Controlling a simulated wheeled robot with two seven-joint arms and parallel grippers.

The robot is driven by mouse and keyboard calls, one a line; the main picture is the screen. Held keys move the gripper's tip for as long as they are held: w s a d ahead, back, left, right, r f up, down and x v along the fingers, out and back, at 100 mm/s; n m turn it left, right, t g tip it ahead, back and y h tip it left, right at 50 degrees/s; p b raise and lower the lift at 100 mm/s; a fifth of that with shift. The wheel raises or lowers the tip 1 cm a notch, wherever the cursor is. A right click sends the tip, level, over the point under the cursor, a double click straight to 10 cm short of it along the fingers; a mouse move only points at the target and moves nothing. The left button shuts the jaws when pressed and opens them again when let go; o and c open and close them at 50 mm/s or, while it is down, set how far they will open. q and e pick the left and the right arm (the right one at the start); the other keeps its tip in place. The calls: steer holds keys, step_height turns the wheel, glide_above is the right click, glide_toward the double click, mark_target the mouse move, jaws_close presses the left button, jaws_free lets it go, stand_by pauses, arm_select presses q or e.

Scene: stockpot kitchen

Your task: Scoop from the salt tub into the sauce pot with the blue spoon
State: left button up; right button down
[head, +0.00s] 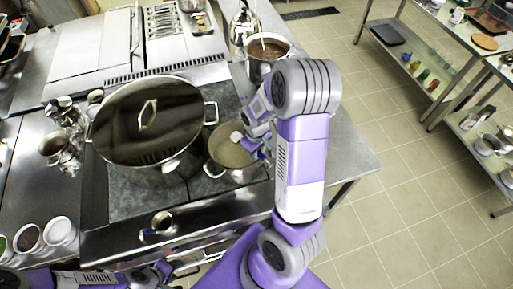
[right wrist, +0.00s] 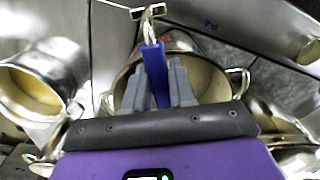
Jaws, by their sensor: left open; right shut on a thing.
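The blue spoon (right wrist: 155,75) is held between the fingers of my right gripper (right wrist: 168,85); its blue handle points away from the wrist. In the head view my right gripper (head: 256,143) is over the right side of a two-handled pot (head: 222,158) with tan contents, which I take as the sauce pot. A small white end (head: 236,136) shows above that pot, perhaps the spoon's bowl. A white tub (head: 60,231) at the lower left looks like the salt tub. My left gripper (head: 183,268) is low at the front edge, open, partly cut off.
A large lidded stockpot (head: 148,120) stands left of the sauce pot. Another pot (head: 267,48) with brown contents is behind. A dark-filled tub (head: 28,238) is beside the white one. Metal vessels (head: 55,145) crowd the left.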

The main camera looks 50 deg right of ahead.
steer(key=shift+w+a+r+h, duration=0.1)
steer(key=shift+a+r+h, duration=0.1)
steer(key=shift+h, duration=0.4)
steer(key=shift+a+r+h, duration=0.1)
steer(key=shift+a+h, duration=0.05)
steer(key=shift+h, duration=0.45)
steer(key=shift+f+h, duration=0.1)
steer(key=shift+h, duration=0.3)
steer(key=h+b, duration=0.2)
steer(key=b, duration=0.1)
steer(key=shift+a+h, duration=0.3)
steer(key=shift+a, duration=0.05)
steer(key=h+b, duration=0.3)
steer(key=shift+a+f, duration=0.1)
steer(key=shift+a, duration=0.25)
steer(key=shift+a+f+h+b, duration=0.1)
steer(key=shift+a+h+b, duration=0.1)
steer(key=shift+h+b, duration=0.75)
steer(key=shift+a+f+g+h+b, duration=0.15)
steer(key=shift+a+f+h+b, duration=0.2)
steer(key=shift+h+b, duration=1.75)
steer(key=shift+a+f+g+h+b, duration=0.1)
steer(key=shift+a+f+h+b, duration=0.3)
steer(key=shift+h+b, duration=1.7)
steer(key=shift+a+f+g+h+b, duration=0.2)
steer(key=shift+a+h+b, duration=0.25)
steer(key=shift+h+b, duration=1.65)
steer(key=shift+y+b, duration=0.45)
steer(key=shift+b, duration=0.05)
